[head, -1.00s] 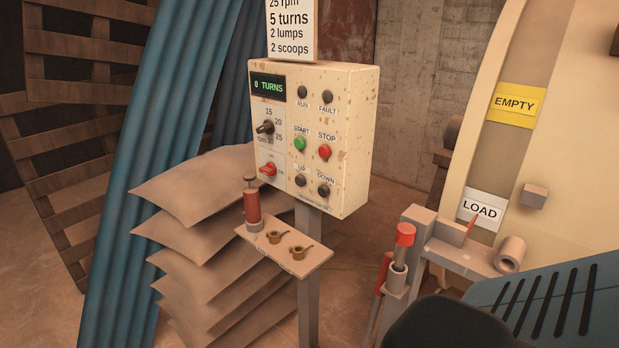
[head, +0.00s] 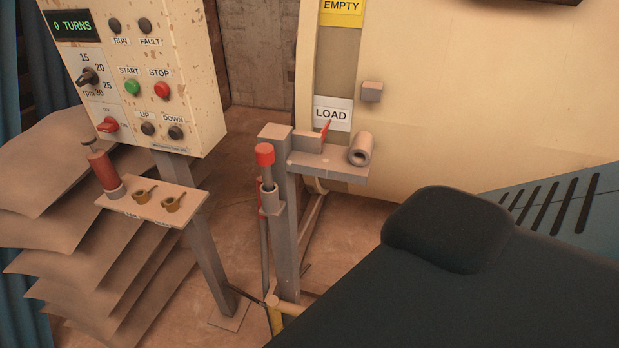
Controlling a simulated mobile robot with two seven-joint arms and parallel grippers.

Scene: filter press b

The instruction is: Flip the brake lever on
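No part is clearly labelled as the brake lever. A thin upright lever with a red grip (head: 262,205) stands beside a grey post (head: 287,235), partly hidden by the socket in front of it. Its rod runs down toward a yellow piece (head: 288,308) near the floor. I cannot tell whether it is on or off. A red-capped pin (head: 265,155) stands upright in a grey socket on the post. Neither of my grippers is in view.
A control box (head: 185,50) with buttons and a red switch (head: 107,125) stands left on a post. Its small shelf (head: 148,209) holds a red-handled tool and two scoop-like pieces. Stacked sacks (head: 60,165) lie behind. A large cream drum (head: 450,100) labelled LOAD fills the right.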

